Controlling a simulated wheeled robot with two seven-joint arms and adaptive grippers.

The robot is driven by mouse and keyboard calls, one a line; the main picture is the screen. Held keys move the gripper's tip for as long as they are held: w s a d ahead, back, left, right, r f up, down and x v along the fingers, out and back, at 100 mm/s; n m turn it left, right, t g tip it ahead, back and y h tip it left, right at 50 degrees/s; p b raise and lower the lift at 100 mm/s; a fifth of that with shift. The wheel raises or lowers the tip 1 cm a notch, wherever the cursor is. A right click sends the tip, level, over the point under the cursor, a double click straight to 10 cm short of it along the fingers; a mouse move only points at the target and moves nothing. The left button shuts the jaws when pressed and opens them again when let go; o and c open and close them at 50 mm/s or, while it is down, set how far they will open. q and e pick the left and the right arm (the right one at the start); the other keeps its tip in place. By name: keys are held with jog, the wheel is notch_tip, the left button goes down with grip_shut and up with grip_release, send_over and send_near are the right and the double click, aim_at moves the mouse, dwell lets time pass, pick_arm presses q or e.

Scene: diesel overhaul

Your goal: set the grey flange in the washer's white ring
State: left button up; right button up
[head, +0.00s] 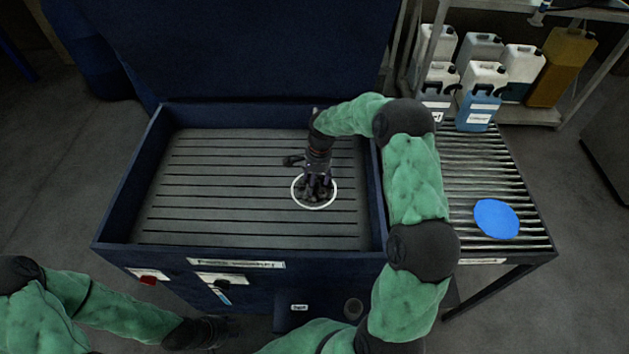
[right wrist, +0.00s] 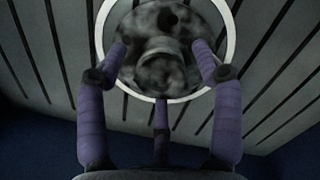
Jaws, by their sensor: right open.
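The grey flange (right wrist: 163,72), mottled with a raised round hub, lies on the washer's slatted floor inside the white ring (right wrist: 99,38). In the right wrist view its disc is within the ring's outline, with the top cut off by the frame. In the head view the flange (head: 307,194) is partly covered by my right gripper (head: 317,184), and the ring (head: 313,208) shows around it. My right gripper is open, its purple fingers spread around the flange's hub. My left gripper (head: 218,331) is low in front of the washer, away from the flange; its fingers are too dark to read.
The blue washer (head: 107,215) has raised walls and its lid stands up behind. A slatted side table (head: 470,170) on the right holds a blue disc (head: 496,219). Several jugs (head: 480,95) stand at the back right. The left part of the washer floor is clear.

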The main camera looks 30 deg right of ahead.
notch_tip(320, 180, up, 12)
jog(key=d+p, duration=0.1)
jog(key=p, duration=0.1)
jog(key=shift+w+d+p, duration=0.2)
jog(key=shift+d+p, duration=0.1)
jog(key=shift+p, duration=0.05)
dwell(1.2)
